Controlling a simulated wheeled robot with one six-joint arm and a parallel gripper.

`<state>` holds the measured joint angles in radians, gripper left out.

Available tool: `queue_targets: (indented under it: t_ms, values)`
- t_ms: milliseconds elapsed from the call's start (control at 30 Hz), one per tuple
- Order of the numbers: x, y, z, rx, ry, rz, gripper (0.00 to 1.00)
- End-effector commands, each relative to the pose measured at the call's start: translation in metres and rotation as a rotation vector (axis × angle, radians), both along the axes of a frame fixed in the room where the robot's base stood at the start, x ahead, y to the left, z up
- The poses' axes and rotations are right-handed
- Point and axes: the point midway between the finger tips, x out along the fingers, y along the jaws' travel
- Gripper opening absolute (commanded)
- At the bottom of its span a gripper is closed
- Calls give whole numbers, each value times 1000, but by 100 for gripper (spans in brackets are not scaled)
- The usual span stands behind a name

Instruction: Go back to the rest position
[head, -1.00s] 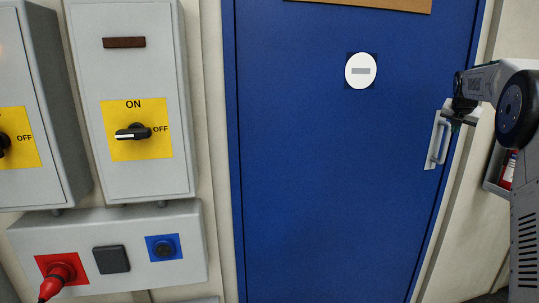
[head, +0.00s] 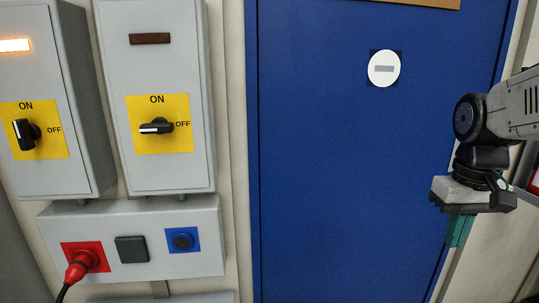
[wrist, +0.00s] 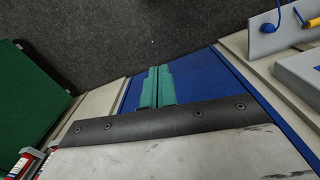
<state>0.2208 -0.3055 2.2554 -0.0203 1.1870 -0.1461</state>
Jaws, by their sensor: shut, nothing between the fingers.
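My gripper (head: 459,232) hangs at the right of the head view, pointing down, in front of the right edge of the blue door (head: 350,180). Its teal fingers are together with nothing between them. In the wrist view the closed fingers (wrist: 157,86) show beyond the dark edge of the gripper body, with blue door surface beside them. The gripper appears free of contact. The door handle does not show in the head view; my arm and gripper cover that area.
Two grey switch cabinets stand on the left. The left switch (head: 27,134) is upright under a lit lamp (head: 14,45); the right switch (head: 156,127) lies level under a dark lamp (head: 150,38). Below is a socket box (head: 210,215) with a red plug (head: 80,267). Dark floor (wrist: 150,30) is clear.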

Motion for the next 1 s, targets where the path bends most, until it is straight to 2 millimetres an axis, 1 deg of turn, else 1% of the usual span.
queue_targets:
  t_ms: [33, 100, 200, 300, 367, 433, 567, 1000]
  values:
    - [-28, 16, -4, 4, 2, -28, 0]
    - [-61, 34, -12, 10, 7, -58, 0]
    - [-99, 52, -24, 14, -3, -43, 0]
    - [-122, 63, -29, 14, -33, 1, 0]
    - [-129, 67, -28, 13, -58, 22, 0]
    - [-132, 70, -23, 12, -88, 41, 0]
    - [-133, 74, -18, 12, -116, 62, 0]
    - [-133, 74, -18, 12, -116, 62, 0]
